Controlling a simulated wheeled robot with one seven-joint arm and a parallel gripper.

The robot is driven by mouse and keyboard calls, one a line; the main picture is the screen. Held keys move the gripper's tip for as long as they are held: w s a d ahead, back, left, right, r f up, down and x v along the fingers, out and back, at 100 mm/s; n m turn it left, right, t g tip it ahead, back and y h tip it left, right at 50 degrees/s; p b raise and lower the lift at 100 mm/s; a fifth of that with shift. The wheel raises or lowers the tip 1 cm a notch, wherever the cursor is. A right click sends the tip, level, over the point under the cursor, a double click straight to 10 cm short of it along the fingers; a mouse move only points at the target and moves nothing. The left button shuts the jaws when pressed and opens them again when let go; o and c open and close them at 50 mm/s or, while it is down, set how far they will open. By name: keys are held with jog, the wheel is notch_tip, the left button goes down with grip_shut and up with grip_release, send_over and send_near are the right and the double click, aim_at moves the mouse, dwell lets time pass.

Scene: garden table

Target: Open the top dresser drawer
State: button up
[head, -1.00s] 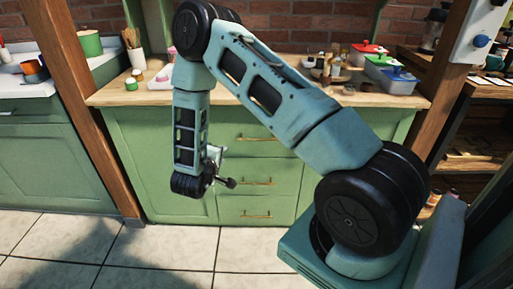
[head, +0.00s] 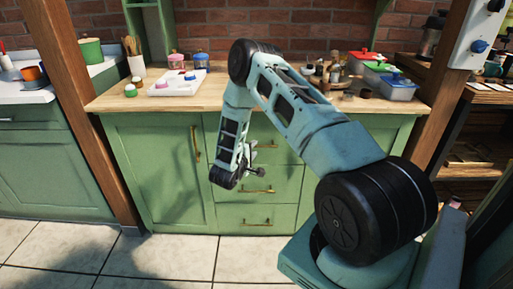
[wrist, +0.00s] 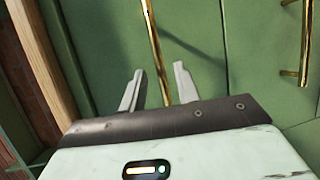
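The green dresser has a top drawer (head: 285,150) with a brass bar handle (head: 262,147). The drawer is closed. My gripper (head: 262,172) hangs in front of the drawers, below the top handle in the head view. In the wrist view, my gripper (wrist: 158,85) is open and empty, its two grey fingers apart. The top handle (wrist: 154,45) runs lengthwise through the gap between the fingers in that picture; whether they are around it or short of it I cannot tell. Its near end is hidden behind the gripper body.
A middle drawer handle (head: 257,190) and a bottom drawer handle (head: 257,222) lie below. A cabinet door (head: 157,170) is at left. The wooden countertop (head: 220,90) holds a white tray (head: 178,83), jars and lidded boxes. Wooden posts flank the dresser; the tiled floor in front is clear.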

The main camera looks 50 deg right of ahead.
aim_at(256, 146)
jog(key=shift+x, duration=2)
grip_shut()
